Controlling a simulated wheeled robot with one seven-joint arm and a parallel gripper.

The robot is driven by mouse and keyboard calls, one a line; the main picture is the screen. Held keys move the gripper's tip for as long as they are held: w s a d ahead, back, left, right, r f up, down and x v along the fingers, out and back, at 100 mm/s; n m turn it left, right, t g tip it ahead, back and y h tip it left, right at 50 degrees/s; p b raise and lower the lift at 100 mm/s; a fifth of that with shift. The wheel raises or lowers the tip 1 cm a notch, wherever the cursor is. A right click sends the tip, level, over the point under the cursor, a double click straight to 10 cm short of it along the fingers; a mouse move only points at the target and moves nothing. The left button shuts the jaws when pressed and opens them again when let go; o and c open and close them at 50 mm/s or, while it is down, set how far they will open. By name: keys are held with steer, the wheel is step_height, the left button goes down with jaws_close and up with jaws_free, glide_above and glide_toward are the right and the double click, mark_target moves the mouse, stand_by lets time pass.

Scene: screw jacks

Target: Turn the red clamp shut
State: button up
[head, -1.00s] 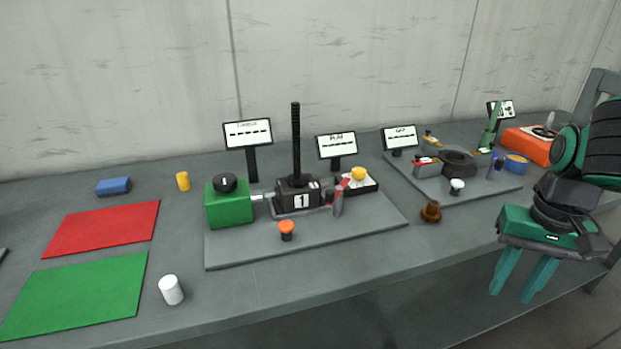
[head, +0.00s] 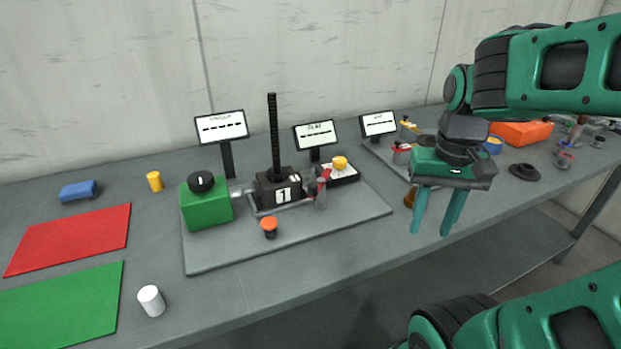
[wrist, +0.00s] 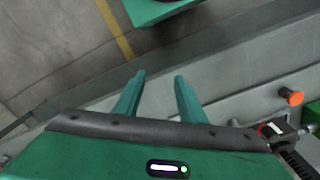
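The red clamp (head: 323,177) is a small red lever at a grey post, on the grey base plate (head: 350,226) to the right of the black jack (head: 278,188) marked 1. Its exact lever angle is hard to tell. My gripper (head: 431,230) hangs fingers down to the right of the plate, near the table's front edge, apart from the clamp. Its fingers (wrist: 159,77) are spread with nothing between them.
An orange button (head: 269,226) stands at the plate's front and a green block (head: 206,206) at its left. A yellow button (head: 340,162) and upright sign (head: 315,136) stand behind the clamp. A brown part (head: 409,198) is partly behind my gripper.

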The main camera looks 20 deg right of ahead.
steer(key=w+a+r, duration=0.4)
steer(key=w, duration=0.3)
steer(key=w+a+r, duration=0.3)
steer(key=w+r, duration=0.1)
steer(key=w, duration=0.2)
glide_toward(313, 183)
step_height(313, 183, down, 9)
steer(key=shift+r, duration=0.1)
steer(key=shift+c, duration=0.3)
jaws_close()
